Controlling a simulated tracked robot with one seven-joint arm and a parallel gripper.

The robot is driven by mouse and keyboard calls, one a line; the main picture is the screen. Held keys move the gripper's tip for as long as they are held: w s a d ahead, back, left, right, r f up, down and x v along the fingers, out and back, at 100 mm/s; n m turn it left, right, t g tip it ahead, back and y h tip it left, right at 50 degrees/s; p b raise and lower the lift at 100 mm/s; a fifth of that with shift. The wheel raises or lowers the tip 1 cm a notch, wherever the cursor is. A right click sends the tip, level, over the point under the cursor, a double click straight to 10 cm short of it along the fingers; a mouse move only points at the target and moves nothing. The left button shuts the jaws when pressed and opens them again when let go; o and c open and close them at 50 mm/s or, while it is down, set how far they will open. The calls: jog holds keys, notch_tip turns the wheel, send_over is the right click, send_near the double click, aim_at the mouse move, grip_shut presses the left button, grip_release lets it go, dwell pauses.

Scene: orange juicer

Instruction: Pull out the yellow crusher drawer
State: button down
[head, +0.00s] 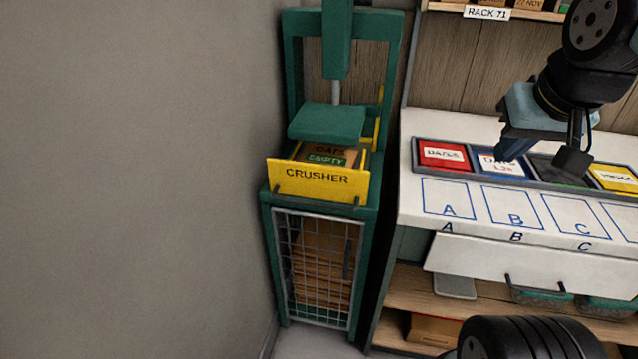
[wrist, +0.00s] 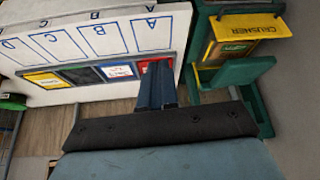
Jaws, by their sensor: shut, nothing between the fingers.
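The yellow crusher drawer (head: 318,180) has a front panel lettered CRUSHER and sits on the green press stand at left centre. Its panel stands forward of the green press plate (head: 327,122). A brown carton (head: 310,151) with a green EMPTY label lies in the drawer behind the panel, partly under the plate. The drawer shows upside down at upper right in the wrist view (wrist: 252,24). My gripper (head: 505,150) hangs over the white bench, right of the drawer and well apart from it. Its fingers (wrist: 160,68) are together and empty in the wrist view.
The white bench has trays with DATES (head: 443,155) and other labels, and marked squares A, B and C. A wire-mesh cage (head: 318,265) with flattened cardboard is below the drawer. A grey wall (head: 130,180) stands close on the left. The space before the drawer is clear.

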jog(key=w+a+f+g+y, duration=0.1)
jog(key=w+a+f, duration=0.2)
jog(key=w, duration=0.4)
jog(key=m+h, duration=0.2)
send_near(327, 195)
jog(key=shift+g, duration=0.3)
jog(key=shift+w+d+f, duration=0.1)
jog(key=shift+d+f, duration=0.05)
jog(key=shift+f, duration=0.85)
jog(key=shift+w+d+f, duration=0.1)
jog(key=shift+d+f, duration=0.1)
jog(key=shift+f, duration=0.8)
jog(key=shift+w+d+f, duration=0.1)
jog(key=shift+d+f, duration=0.05)
jog(key=shift+f, duration=0.85)
jog(key=shift+s, duration=0.15)
